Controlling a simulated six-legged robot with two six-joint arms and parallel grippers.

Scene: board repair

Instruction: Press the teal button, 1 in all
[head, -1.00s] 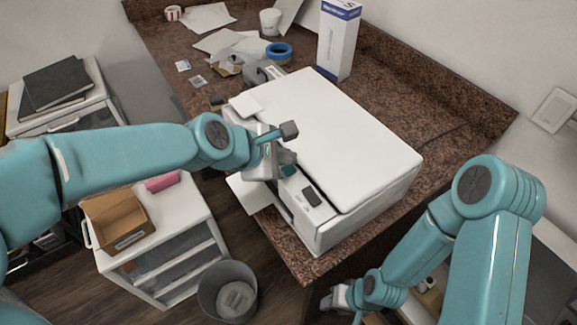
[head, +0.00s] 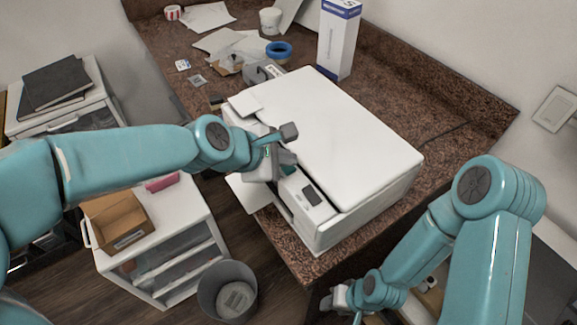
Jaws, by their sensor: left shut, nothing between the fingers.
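A white printer (head: 345,135) stands on the brown speckled counter, with a small dark screen (head: 312,195) on its front panel. My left gripper (head: 284,160) is shut and empty, at the printer's front panel. I cannot tell whether it touches the button. My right gripper (head: 335,298) is low at the bottom of the view, beside the counter's front edge and away from the printer; its fingers are too small to read.
A blue tape roll (head: 279,50), a tall white-and-blue box (head: 338,45) and a white cup (head: 270,20) stand behind the printer. A drawer unit with a cardboard box (head: 118,220) and a grey bin (head: 227,290) are at the lower left. The counter's right side is clear.

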